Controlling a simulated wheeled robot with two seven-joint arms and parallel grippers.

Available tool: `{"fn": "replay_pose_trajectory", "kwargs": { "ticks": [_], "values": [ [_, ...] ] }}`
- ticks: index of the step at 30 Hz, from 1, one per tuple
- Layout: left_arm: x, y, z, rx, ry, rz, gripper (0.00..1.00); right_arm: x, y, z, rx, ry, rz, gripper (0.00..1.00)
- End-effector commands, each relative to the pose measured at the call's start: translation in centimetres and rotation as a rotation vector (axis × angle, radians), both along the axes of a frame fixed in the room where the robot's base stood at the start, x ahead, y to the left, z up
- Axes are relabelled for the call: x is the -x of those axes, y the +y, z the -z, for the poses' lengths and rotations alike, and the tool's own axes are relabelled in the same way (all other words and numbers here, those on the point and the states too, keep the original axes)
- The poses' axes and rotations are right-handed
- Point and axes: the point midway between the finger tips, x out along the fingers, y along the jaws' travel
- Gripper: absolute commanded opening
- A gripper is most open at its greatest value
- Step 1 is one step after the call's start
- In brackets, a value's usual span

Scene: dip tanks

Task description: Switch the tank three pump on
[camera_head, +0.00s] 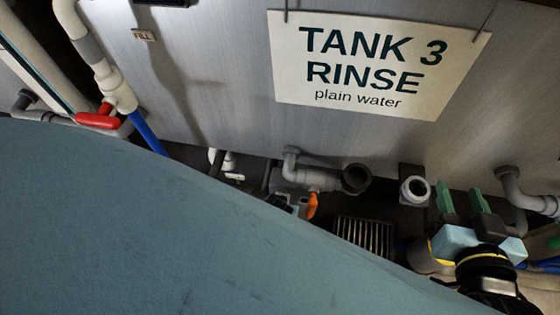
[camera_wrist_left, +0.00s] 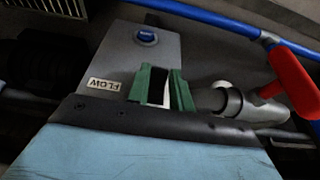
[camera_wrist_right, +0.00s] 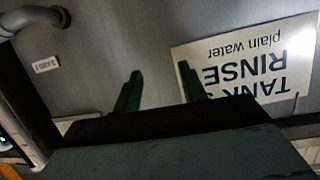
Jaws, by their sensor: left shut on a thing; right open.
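The tank three sign (camera_head: 375,62) reads "TANK 3 RINSE plain water"; it also shows upside down in the right wrist view (camera_wrist_right: 250,68). I see no label naming a pump switch.
A red valve handle (camera_head: 98,120) sits at the left by a white pipe and blue hose (camera_head: 146,132). An orange handle (camera_head: 312,205) and grey pipe fittings (camera_head: 415,190) lie below the tank. My large blue arm link hides the lower left of the head view.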

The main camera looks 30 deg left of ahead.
Motion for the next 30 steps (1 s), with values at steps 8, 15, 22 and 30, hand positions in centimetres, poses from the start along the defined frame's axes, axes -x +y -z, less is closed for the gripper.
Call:
{"fn": "replay_pose_trajectory", "kwargs": {
  "ticks": [8,15,22,30],
  "values": [
    [-0.2,0.1,-0.6,0.026,0.089,0.000,0.00,2.8,-1.8,4.3,0.083,0.307,0.026,0.42],
    [-0.3,0.1,-0.8,0.051,0.179,0.000,0.00,5.7,-3.2,6.8,0.135,0.520,0.045,0.42],
    [-0.2,0.1,-0.8,0.059,0.203,0.001,0.00,6.5,-3.5,7.5,0.148,0.574,0.049,0.42],
    [-0.2,0.1,-0.8,0.059,0.202,0.000,0.28,6.5,-3.5,7.5,0.147,0.573,0.049,0.42]
  ]
}}
